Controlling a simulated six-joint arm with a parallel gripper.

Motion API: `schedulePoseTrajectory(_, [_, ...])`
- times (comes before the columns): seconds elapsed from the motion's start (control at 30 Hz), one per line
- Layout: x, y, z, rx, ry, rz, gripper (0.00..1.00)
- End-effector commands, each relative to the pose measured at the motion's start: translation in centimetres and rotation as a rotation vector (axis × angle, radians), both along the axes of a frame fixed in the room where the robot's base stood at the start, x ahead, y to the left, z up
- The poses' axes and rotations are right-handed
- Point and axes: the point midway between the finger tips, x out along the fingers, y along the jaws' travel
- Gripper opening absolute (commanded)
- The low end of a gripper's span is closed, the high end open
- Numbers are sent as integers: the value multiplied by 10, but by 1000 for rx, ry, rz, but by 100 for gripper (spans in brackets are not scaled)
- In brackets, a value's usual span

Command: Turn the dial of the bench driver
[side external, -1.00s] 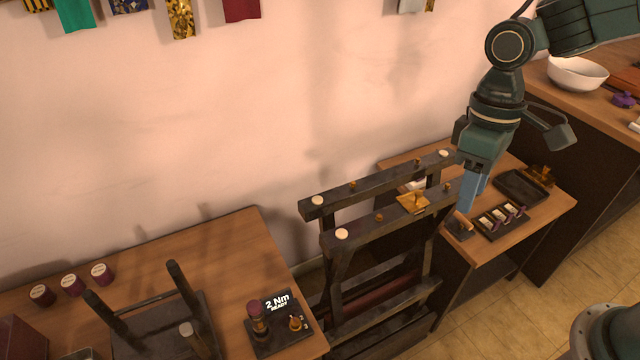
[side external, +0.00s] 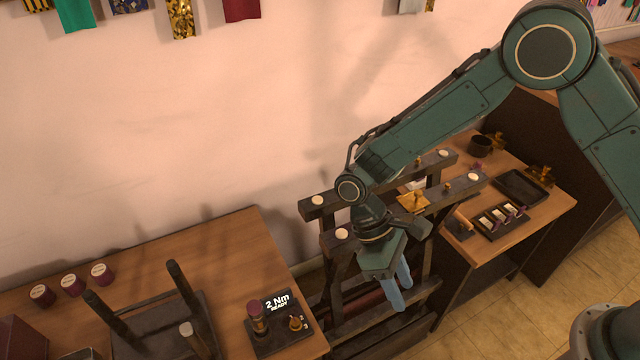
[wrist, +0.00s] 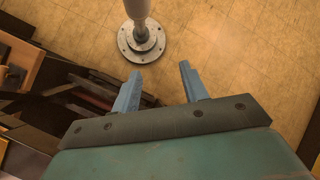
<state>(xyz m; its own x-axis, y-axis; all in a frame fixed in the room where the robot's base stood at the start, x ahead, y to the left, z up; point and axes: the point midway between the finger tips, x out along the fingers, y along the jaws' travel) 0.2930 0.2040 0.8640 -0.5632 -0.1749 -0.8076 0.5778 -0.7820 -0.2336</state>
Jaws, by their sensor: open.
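The bench driver (side external: 270,343) is a dark base on the left table near its front right corner. It carries a small display reading "2 Nm READY", an upright driver with a purple top (side external: 255,312), and a brass dial (side external: 296,322) with small numbers beside it. My gripper (side external: 399,297) is in front of the dark wooden frame, to the right of the bench driver and apart from it. Its blue fingers point down, spread and empty. In the wrist view my gripper (wrist: 163,84) shows both fingers apart with nothing between them. The dial is not visible in the wrist view.
The dark frame (side external: 335,245) with white-capped posts stands between the two tables. A dark stand with upright posts (side external: 183,285) is left of the bench driver, and purple-sided jars (side external: 72,284) stand beyond. The right table holds trays (side external: 522,187). A floor-mounted pole (wrist: 141,40) shows in the wrist view.

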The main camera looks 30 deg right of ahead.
Motion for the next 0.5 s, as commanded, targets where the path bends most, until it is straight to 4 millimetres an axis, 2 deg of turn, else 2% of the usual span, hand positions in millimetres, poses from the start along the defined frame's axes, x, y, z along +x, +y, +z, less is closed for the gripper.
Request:
schedulePoseTrajectory(0.03, [-4,4,-14,-7,25,20,44])
schedulePoseTrajectory(0.2, [-13,18,-56,-1,79,96,44])
schedulePoseTrajectory(0.3, [-13,29,-85,33,84,160,44])
schedulePoseTrajectory(0.4, [-4,46,-116,107,47,256,44])
schedulePoseTrajectory(0.5, [12,63,-137,189,-19,355,44])
